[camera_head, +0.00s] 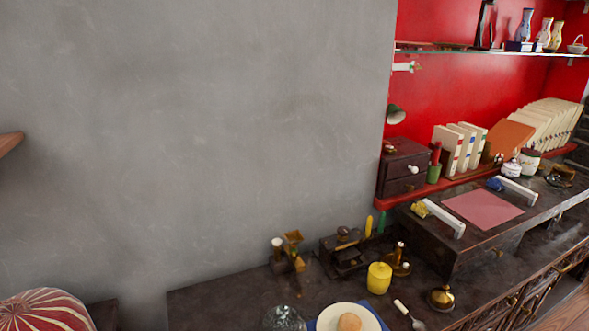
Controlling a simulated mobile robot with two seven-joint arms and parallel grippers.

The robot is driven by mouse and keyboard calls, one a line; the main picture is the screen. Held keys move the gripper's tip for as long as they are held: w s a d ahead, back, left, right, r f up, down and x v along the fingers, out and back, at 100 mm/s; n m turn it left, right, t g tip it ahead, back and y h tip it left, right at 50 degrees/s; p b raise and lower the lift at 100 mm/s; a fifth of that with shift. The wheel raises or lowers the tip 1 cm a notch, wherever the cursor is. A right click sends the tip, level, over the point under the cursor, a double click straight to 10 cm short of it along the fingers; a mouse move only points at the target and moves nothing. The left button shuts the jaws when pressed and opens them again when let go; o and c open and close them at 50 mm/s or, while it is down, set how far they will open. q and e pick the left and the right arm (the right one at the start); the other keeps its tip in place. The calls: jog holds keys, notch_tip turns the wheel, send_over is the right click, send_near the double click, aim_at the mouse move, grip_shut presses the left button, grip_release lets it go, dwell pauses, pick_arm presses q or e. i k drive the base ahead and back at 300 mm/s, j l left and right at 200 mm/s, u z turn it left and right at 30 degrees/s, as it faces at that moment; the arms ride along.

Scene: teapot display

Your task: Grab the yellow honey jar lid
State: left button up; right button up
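The yellow honey jar (379,281) stands upright on the dark counter at the lower middle right of the head view. Its yellow lid (379,268) sits on top of it, with a small knob. Neither of my grippers is in view, so their distance from the jar and whether they are open cannot be told.
A brass candle holder (397,262) stands close to the right of the jar, and a dark box (345,254) stands behind it. A plate (330,316) with a bread roll (349,322), a spoon (408,314) and a brass bell-like piece (440,299) lie in front. A raised desk (480,245) is to the right.

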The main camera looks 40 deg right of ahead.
aim_at(382, 271)
jog(key=z, duration=1.8)
jog(key=u, duration=0.95)
jog(key=l+u, duration=0.8)
jog(key=u, duration=0.15)
jog(key=k+l+u, duration=0.1)
jog(key=l+u, duration=0.15)
jog(key=l, duration=0.2)
jog(key=k+l+u, duration=0.15)
jog(key=l+u, duration=0.15)
jog(key=k+l, duration=0.15)
jog(key=l, duration=0.15)
jog(key=k+l+u, duration=0.1)
jog(key=l, duration=0.25)
jog(key=k+l, duration=0.15)
jog(key=l, duration=0.15)
